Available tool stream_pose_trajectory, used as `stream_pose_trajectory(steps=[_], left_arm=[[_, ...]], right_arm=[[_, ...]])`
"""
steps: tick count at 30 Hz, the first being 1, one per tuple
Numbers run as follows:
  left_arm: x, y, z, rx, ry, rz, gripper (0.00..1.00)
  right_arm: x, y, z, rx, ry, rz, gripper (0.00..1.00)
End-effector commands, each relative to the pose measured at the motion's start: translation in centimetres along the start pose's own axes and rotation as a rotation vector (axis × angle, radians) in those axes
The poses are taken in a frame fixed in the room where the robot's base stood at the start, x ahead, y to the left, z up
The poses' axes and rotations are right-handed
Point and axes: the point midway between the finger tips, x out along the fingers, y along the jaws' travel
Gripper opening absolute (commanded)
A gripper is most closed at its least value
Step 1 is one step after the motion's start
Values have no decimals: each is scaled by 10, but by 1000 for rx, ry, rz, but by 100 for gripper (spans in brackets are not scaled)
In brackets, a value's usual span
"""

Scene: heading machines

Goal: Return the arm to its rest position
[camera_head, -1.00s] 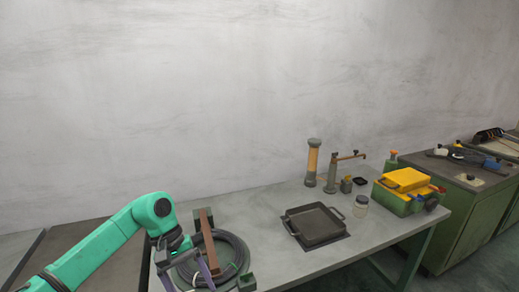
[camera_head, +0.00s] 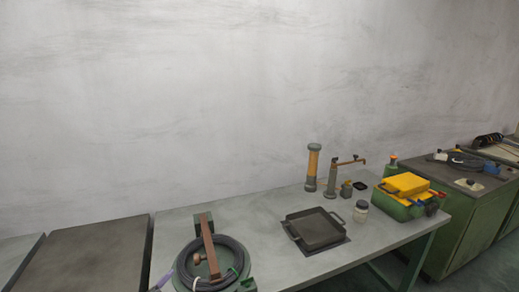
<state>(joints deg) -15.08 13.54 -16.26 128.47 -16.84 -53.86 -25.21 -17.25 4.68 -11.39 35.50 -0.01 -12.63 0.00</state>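Neither of my arms shows in the head view, and both grippers are out of sight. On the left part of the grey table (camera_head: 270,208) lies a coiled dark hose (camera_head: 238,262) on a green round base. A brown bar (camera_head: 209,245) stands across it. A purple piece (camera_head: 163,279) shows at the lower left of the coil.
A dark square pan (camera_head: 317,229) sits mid-table. Behind it stand an orange-and-grey cylinder (camera_head: 313,167) and a tap-like fitting (camera_head: 333,177). A glass jar (camera_head: 361,211) and a green toolbox with a yellow lid (camera_head: 406,186) are at the right. A brown-topped surface (camera_head: 85,255) adjoins left.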

Motion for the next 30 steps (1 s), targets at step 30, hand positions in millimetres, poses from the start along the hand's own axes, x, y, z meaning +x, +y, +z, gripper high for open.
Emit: stream_pose_trajectory(steps=[30], left_arm=[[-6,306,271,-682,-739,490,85]], right_arm=[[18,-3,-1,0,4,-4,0]])
